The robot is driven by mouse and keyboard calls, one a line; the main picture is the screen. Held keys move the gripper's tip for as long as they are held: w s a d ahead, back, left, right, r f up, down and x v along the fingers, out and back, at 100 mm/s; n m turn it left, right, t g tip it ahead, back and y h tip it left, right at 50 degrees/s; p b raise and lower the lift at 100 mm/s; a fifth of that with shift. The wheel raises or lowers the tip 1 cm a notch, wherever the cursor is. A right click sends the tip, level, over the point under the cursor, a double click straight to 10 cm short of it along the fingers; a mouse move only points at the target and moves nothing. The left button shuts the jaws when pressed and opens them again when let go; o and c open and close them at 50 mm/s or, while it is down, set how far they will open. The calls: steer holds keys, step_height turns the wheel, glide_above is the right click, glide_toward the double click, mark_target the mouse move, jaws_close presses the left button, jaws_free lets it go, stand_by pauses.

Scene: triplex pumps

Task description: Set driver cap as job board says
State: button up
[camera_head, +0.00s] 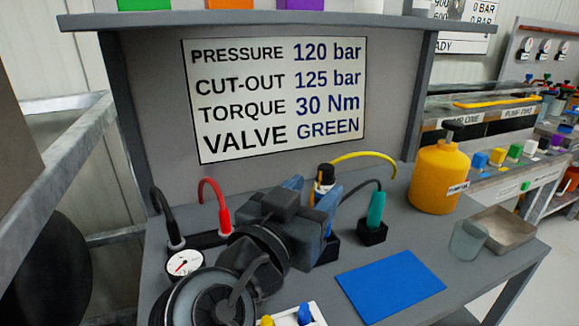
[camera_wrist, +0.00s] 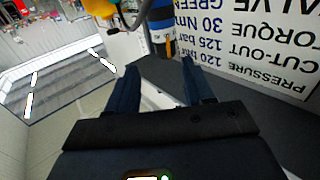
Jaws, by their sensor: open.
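The job board (camera_head: 280,100) reads pressure 120 bar, cut-out 125 bar, torque 30 Nm, valve green. It also shows upside down in the wrist view (camera_wrist: 250,45). An upright driver with a black cap (camera_head: 325,174) and an orange band stands on the bench below the board, its lower part hidden by my gripper. In the wrist view a black and blue body (camera_wrist: 160,25) that looks like the driver lies beyond the fingertips. My gripper (camera_head: 311,192) has its blue fingers apart, close in front of the driver. The gap between the fingers (camera_wrist: 160,70) looks empty; contact cannot be told.
A teal-handled tool (camera_head: 376,208) stands in a black block to the right, near a yellow bottle (camera_head: 438,178). A blue mat (camera_head: 390,286) lies clear in front. Red (camera_head: 222,215) and black hoses and a gauge (camera_head: 184,264) are at left. A metal tray (camera_head: 510,226) is at right.

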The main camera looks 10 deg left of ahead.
mark_target(323, 170)
steer(key=shift+w+a+r, duration=0.3)
steer(key=shift+w+r, duration=0.05)
steer(key=shift+w, duration=0.15)
steer(key=shift+x, duration=3.45)
steer(key=shift+f, duration=0.1)
steer(key=c, duration=0.9)
steer(key=shift+c, duration=0.2)
